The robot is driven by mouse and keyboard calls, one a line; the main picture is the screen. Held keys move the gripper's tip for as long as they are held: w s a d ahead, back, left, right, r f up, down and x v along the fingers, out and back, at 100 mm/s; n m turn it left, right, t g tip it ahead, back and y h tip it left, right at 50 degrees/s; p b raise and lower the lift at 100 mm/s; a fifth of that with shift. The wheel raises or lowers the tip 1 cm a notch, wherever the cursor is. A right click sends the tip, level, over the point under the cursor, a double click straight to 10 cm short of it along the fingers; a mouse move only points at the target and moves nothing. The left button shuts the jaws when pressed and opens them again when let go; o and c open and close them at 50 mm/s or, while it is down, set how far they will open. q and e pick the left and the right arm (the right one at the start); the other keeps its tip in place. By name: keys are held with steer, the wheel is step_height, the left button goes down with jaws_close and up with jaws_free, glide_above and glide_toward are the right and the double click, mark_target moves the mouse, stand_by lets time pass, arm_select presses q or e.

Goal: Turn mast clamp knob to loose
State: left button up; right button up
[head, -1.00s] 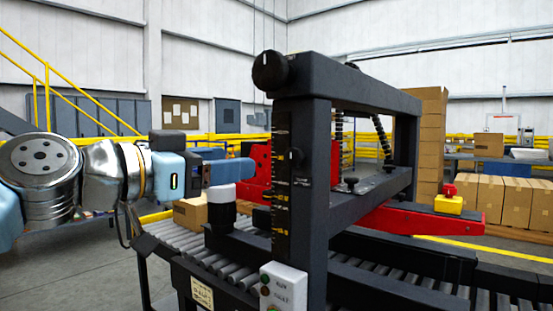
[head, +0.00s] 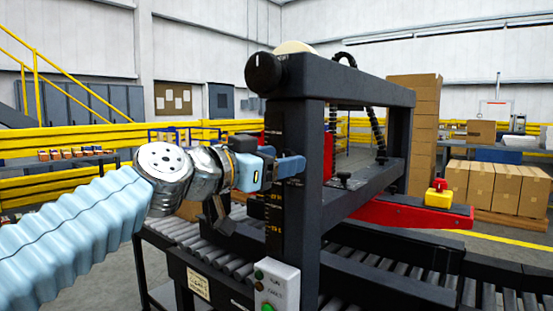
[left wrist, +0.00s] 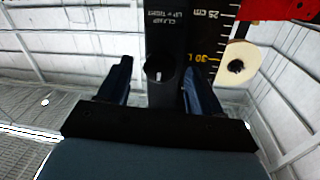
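The mast clamp knob (left wrist: 158,69) is a small black round knob on the dark mast (left wrist: 176,112), below white CLAMP lettering that appears upside down in the left wrist view. Its white mark points to the bottom of that picture. My left gripper (left wrist: 160,88) is open, with one finger on each side of the knob in the picture. I cannot tell whether they touch it. In the head view my left gripper (head: 288,166) is at the mast (head: 278,125) and hides the knob. My right gripper is not in view.
A control box (head: 277,289) with buttons stands below the gripper. A roller conveyor (head: 190,240), red bar (head: 405,214) and yellow-based red button (head: 439,194) are nearby. A pale roller (left wrist: 236,63) shows beside the scale.

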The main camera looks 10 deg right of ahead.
arm_select(q)
steer(key=c, duration=1)
steer(key=shift+f+n+t, duration=0.1)
steer(key=shift+n+t, duration=0.35)
steer(key=shift+n, duration=2.75)
steer(key=shift+f+n+t, duration=0.1)
steer(key=shift+n+t, duration=0.3)
steer(key=shift+n, duration=2.8)
steer(key=shift+f+n+t, duration=0.1)
steer(key=shift+n+t, duration=0.35)
steer(key=shift+n, duration=2.75)
steer(key=o, duration=1.1)
steer(key=shift+c, duration=0.2)
